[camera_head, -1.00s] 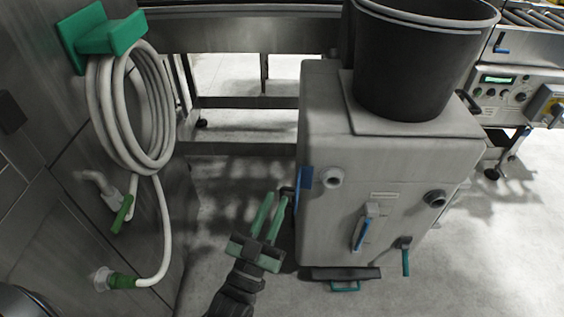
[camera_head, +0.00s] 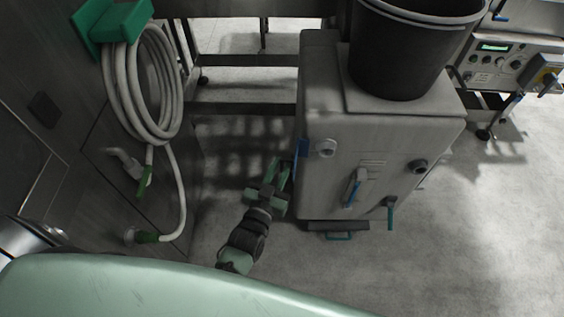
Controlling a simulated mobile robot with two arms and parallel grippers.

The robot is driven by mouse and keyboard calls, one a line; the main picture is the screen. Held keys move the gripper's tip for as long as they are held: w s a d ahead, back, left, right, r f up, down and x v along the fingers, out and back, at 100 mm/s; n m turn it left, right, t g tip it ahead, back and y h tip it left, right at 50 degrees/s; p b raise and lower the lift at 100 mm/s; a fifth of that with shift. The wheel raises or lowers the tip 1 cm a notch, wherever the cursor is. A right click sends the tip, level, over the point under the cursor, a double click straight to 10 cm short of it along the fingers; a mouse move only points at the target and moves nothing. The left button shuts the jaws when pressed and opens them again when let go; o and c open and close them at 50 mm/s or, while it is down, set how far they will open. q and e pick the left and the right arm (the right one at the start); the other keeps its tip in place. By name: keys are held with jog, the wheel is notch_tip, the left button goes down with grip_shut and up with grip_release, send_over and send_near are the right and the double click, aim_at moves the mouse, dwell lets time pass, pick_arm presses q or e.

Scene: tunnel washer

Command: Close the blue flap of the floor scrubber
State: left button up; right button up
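The floor scrubber (camera_head: 325,190) is a grey boxy machine in the middle of the head view. Its blue flap (camera_head: 300,152) is a narrow strip at the upper left edge of the scrubber's front, seen nearly edge-on and sticking out a little. My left gripper (camera_head: 278,166) is just left of the scrubber, with its two green fingers apart and nothing seen between them. The fingertips are close to the flap's lower end; I cannot tell whether they touch it. My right gripper is not in view.
A black bucket (camera_head: 405,50) stands on top of the scrubber. Blue-handled fittings (camera_head: 352,188) stick out of its front. A coiled white hose (camera_head: 140,90) hangs on a green holder (camera_head: 112,25) at left. Open floor (camera_head: 475,230) lies to the right.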

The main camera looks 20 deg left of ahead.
pick_arm(q)
jog(key=shift+w, duration=0.5)
grip_shut()
dwell(1.1)
